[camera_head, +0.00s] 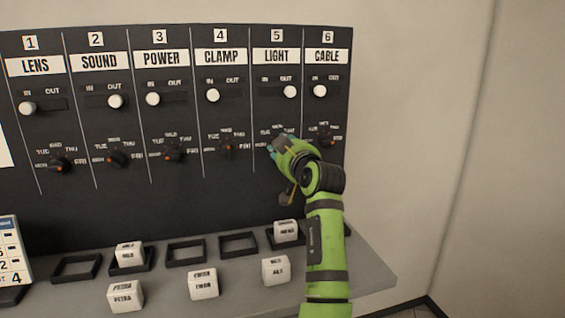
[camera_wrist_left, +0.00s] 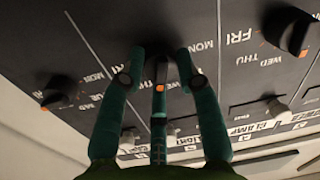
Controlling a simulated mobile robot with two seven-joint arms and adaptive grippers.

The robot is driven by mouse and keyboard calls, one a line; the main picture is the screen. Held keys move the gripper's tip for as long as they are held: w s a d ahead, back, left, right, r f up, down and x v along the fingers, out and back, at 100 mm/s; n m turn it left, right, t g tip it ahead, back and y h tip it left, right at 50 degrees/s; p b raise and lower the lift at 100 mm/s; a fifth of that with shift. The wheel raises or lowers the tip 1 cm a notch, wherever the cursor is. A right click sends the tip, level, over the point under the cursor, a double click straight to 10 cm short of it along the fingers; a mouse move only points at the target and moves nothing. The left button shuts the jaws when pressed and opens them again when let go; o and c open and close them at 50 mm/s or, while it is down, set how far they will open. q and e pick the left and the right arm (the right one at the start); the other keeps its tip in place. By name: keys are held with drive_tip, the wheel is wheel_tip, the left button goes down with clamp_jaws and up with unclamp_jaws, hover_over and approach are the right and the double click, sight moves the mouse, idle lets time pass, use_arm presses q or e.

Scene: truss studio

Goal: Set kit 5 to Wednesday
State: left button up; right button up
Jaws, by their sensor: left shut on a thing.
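The black panel (camera_head: 220,180) has several numbered columns. Column 5, LIGHT (camera_head: 276,57), has its white slider (camera_head: 290,91) at OUT, and its day dial lies behind my left gripper (camera_head: 281,146). In the left wrist view my gripper (camera_wrist_left: 160,65) is closed around the dark dial knob of column 5, with MON (camera_wrist_left: 201,46) just right of it. The column 4 dial (camera_wrist_left: 290,30) and column 6 dial (camera_wrist_left: 60,92) are clear. My right gripper is in neither view.
A grey shelf (camera_head: 235,285) below the panel holds black square frames, some empty, such as this one (camera_head: 238,243). White labelled blocks stand there, one (camera_head: 286,231) close beside my arm. A plain wall (camera_head: 410,130) is to the right.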

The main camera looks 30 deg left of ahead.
sight(276, 102)
use_arm(q)
drive_tip(key=n+b, duration=0.1)
drive_tip(key=n, duration=0.1)
drive_tip(key=r+n+b, duration=0.1)
drive_tip(key=n, duration=0.1)
drive_tip(key=shift+s+b, duration=0.1)
drive_tip(key=shift+b, duration=0.2)
idle(0.5)
drive_tip(key=o, duration=1.1)
drive_tip(key=shift+a+f, duration=0.1)
drive_tip(key=shift+o, duration=0.2)
drive_tip(key=shift+a+f, duration=0.1)
drive_tip(key=shift+f, duration=0.15)
wheel_tip(276, 102, up, 10)
drive_tip(key=shift+r, duration=0.1)
